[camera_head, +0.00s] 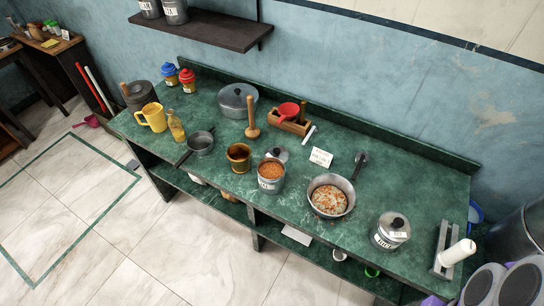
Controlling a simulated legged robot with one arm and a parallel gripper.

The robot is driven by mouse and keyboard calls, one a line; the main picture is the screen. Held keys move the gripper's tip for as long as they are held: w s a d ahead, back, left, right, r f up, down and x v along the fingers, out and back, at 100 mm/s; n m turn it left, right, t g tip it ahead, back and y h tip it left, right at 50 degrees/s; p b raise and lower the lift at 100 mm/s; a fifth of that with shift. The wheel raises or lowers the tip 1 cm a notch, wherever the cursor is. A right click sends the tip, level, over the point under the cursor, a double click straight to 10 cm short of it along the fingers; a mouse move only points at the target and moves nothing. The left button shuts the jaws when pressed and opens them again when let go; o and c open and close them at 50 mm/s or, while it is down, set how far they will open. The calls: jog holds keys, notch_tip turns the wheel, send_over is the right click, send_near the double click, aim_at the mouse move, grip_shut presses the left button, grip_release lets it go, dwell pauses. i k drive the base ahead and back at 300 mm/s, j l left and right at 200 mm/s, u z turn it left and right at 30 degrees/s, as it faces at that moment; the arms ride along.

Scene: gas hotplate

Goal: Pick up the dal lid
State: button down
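An open metal pot (271,184) with a white label stands near the front edge of the green counter, filled with orange-brown dal-like grains. A small grey lid with a dark knob (280,154) lies just behind it, partly hidden by the pot; it looks like the dal lid. A second labelled metal pot (383,241) at the right has its knobbed lid (395,225) on. The labels are too small to read surely. My gripper is not in view.
The green counter (345,240) also holds a pan of food (330,195), a brass-coloured cup (238,158), a wooden masher (252,120), a white card (321,157), a small saucepan (200,143) and a large lidded pot (238,98). Tiled floor in front is clear.

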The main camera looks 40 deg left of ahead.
aim_at(279, 152)
jog(key=u, duration=1.65)
